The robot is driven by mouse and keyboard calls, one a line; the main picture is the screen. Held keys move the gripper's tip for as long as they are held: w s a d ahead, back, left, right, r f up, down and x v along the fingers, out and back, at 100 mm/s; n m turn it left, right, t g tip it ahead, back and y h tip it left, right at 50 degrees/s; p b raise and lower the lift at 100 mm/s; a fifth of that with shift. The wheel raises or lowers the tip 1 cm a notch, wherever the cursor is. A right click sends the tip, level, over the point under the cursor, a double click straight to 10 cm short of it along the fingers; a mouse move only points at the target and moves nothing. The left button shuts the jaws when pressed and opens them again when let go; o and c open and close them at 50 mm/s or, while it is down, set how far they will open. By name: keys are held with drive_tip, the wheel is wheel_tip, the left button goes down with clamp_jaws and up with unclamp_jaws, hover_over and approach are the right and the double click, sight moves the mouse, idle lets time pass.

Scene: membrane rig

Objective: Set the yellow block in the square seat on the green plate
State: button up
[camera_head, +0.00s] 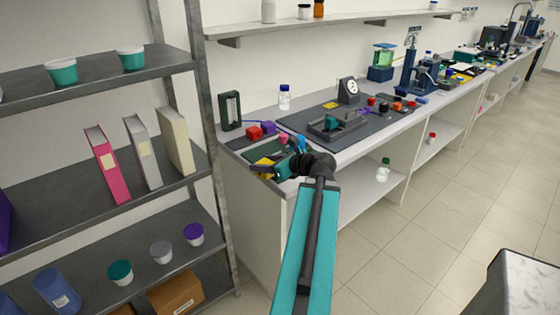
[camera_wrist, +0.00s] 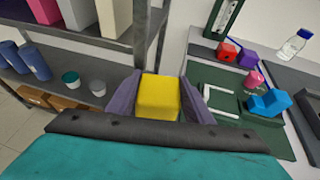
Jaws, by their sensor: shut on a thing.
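The yellow block (camera_wrist: 158,97) is held between the two purple-grey fingers of my gripper (camera_wrist: 160,84), seen close up in the wrist view. In the head view my gripper (camera_head: 268,170) is at the near left end of the bench, with the yellow block (camera_head: 263,163) partly hidden by it. The dark green plate (camera_wrist: 205,74) lies right of the block in the wrist view, with pale L-shaped marks on it. The block appears left of those marks. I cannot make out the square seat clearly. In the head view my arm and gripper cover much of the plate.
A dark framed stand (camera_head: 230,110) and a clear bottle (camera_head: 284,98) are behind. A shelf rack (camera_head: 215,140) stands left of the bench.

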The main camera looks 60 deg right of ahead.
sight(283, 152)
drive_tip(key=s+d+m+h, duration=0.2)
drive_tip(key=s+d, duration=0.4)
drive_tip(key=s, duration=0.2)
drive_tip(key=shift+r, duration=0.45)
drive_tip(key=w+d+p, duration=0.1)
drive_tip(key=w+d, duration=0.2)
drive_tip(key=w+d+f+p, duration=0.1)
drive_tip(key=w+d, duration=0.2)
drive_tip(key=w, duration=0.1)
drive_tip(key=w+d+p, duration=0.1)
drive_tip(key=w+d, duration=0.2)
drive_tip(key=w, duration=0.1)
drive_tip(key=shift+w+d+f, duration=0.15)
drive_tip(key=shift+f, duration=0.05)
drive_tip(key=shift+w+d+p, duration=0.3)
drive_tip(key=shift+w+d, duration=0.05)
drive_tip(key=shift+w, duration=0.1)
drive_tip(key=shift+w+f, duration=0.1)
drive_tip(key=shift+f, duration=0.1)
drive_tip(key=shift+f+p, duration=0.6)
drive_tip(key=shift+f, duration=1)
drive_tip(key=shift+f, duration=0.15)
